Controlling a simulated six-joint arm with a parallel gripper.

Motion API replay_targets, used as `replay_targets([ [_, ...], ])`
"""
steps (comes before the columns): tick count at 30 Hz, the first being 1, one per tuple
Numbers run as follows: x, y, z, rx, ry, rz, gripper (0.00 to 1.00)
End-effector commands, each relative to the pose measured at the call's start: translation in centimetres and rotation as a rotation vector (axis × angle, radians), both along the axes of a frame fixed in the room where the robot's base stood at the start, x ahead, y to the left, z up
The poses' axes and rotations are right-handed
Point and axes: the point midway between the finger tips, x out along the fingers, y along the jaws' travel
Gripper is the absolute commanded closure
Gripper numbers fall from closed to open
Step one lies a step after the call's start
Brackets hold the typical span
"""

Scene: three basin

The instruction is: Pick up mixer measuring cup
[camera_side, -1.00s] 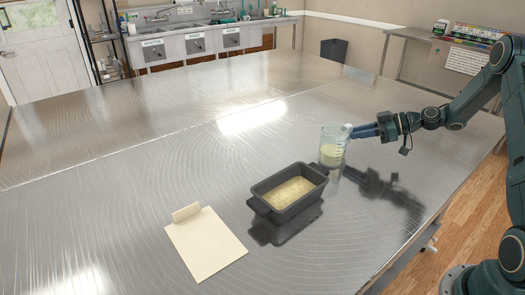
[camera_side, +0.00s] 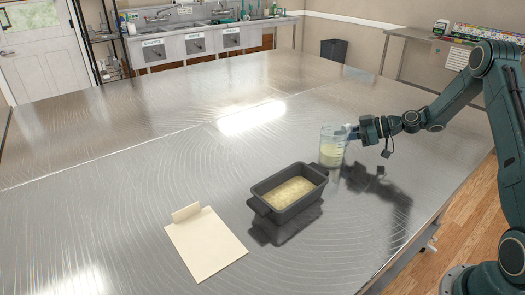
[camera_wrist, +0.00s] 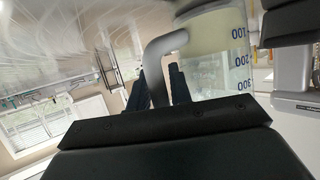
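The mixer measuring cup (camera_side: 332,154) is a clear beaker with pale contents in its lower part. It stands upright on the metal table, right behind the loaf pan, in the side view. In the wrist view the cup (camera_wrist: 218,65) appears inverted, with blue scale marks and a grey handle (camera_wrist: 158,62). My gripper (camera_side: 351,132) is level with the handle, to the right of the cup. In the wrist view my gripper's dark blue fingers (camera_wrist: 159,82) stand apart on either side of the handle and look open. Firm contact is not visible.
A dark loaf pan (camera_side: 262,203) with pale contents sits in front and to the left of the cup. A cream board (camera_side: 207,246) lies further left. The rest of the metal table (camera_side: 110,185) is clear.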

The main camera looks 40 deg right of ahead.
Motion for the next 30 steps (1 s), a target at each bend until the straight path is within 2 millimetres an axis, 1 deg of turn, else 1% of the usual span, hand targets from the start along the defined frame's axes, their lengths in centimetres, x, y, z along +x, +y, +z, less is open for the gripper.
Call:
replay_targets([
  [9, -0.02, -0.01, 0.0, 0.0, 0.0, 0.0, 0.79],
  [10, -0.02, -0.01, 0.0, 0.0, 0.0, 0.0, 0.81],
  [11, -0.02, -0.01, 0.0, 0.0, 0.0, 0.0, 0.87],
  [12, -0.03, -0.02, 0.0, 0.0, 0.0, 0.0, 0.95],
  [13, -0.03, -0.02, 0.0, 0.0, 0.0, 0.0, 1.0],
  [30, -0.02, -0.02, 0.2, 0.0, -0.001, 0.0, 1.0],
])
